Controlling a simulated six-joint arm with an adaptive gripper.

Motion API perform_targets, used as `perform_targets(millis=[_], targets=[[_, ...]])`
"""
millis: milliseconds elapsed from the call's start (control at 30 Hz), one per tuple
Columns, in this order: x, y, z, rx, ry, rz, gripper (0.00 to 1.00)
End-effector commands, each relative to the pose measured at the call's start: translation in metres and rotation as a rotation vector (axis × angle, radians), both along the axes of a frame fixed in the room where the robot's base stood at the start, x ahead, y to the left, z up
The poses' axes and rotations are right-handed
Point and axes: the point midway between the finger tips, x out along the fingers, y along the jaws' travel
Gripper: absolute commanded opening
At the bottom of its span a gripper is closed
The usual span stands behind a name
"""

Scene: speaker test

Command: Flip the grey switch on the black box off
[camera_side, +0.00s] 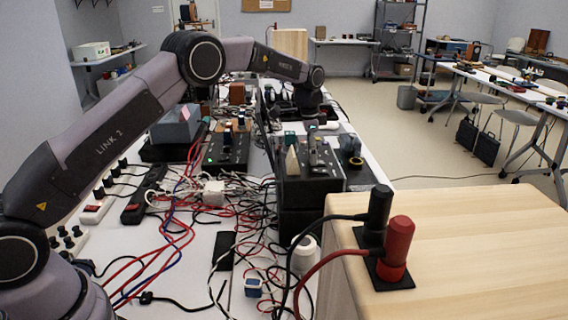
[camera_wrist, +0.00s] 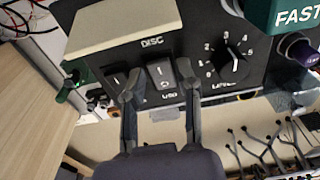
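The black box (camera_wrist: 200,40) fills the upper part of the wrist view, its panel marked DISC and LEVEL. The grey rocker switch (camera_wrist: 161,80), marked with a line and a circle, sits below the DISC label. My gripper (camera_wrist: 160,88) is open, with one finger on each side of this switch; I cannot tell whether either touches the panel. A second, darker switch (camera_wrist: 116,79) is partly hidden by the left finger. In the side view the black box (camera_side: 308,190) stands on the cluttered table, and my gripper (camera_side: 318,145) is down at its top. The switch cannot be made out there.
A cream block (camera_wrist: 110,25) and a numbered dial (camera_wrist: 236,66) flank the switch. A green FAST block (camera_wrist: 296,15) and a purple knob (camera_wrist: 300,50) are at right. Loose cables (camera_side: 180,230) cover the table. A wooden block (camera_side: 470,250) with black and red plugs stands in front.

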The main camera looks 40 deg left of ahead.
Motion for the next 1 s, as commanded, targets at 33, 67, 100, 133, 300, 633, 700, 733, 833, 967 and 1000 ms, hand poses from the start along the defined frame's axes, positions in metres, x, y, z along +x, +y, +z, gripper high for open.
perform_targets(millis=[33, 67, 100, 133, 300, 633, 700, 733, 833, 967, 1000], targets=[[0.0, 0.0, 0.0, 0.0, 0.0, 0.0, 0.35], [0.0, 0.0, 0.0, 0.0, 0.0, 0.0, 0.35], [0.0, 0.0, 0.0, 0.0, 0.0, 0.0, 0.35], [0.0, 0.0, 0.0, 0.0, 0.0, 0.0, 0.35], [0.0, 0.0, 0.003, -0.001, -0.001, 0.0, 0.35], [-0.003, 0.004, 0.061, -0.001, -0.005, 0.001, 0.35], [-0.004, 0.005, 0.076, -0.001, -0.005, 0.001, 0.35], [-0.005, 0.006, 0.082, -0.001, -0.006, 0.001, 0.35], [-0.006, 0.007, 0.099, -0.001, -0.003, 0.001, 0.35], [-0.008, 0.008, 0.114, 0.0, -0.001, 0.0, 0.35], [-0.008, 0.008, 0.116, 0.0, -0.001, 0.0, 0.35]])
